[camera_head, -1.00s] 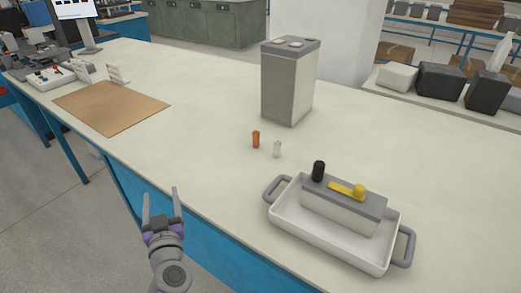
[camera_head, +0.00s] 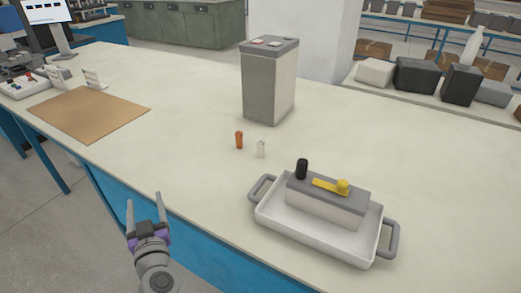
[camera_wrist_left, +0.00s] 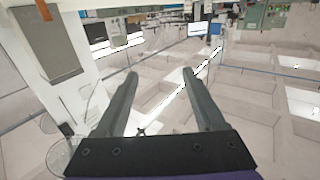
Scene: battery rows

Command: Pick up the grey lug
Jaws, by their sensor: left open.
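The grey lug (camera_head: 261,149) is a small pale upright piece on the light tabletop (camera_head: 200,120). It stands just right of a small orange lug (camera_head: 239,140), in front of the tall grey battery (camera_head: 268,85). My left gripper (camera_head: 144,199) is open and empty at the near edge of the table, well to the left of the lug and nearer to me. Its spread fingers (camera_wrist_left: 160,72) also show in the left wrist view, with nothing between them. I cannot make out the grey lug there. My right gripper is not in view.
A white tray (camera_head: 264,212) with grey handles holds a grey-topped block with a black post and yellow bar, right of the lugs. A brown mat (camera_head: 88,115) lies at the left. The tabletop between mat and lugs is clear.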

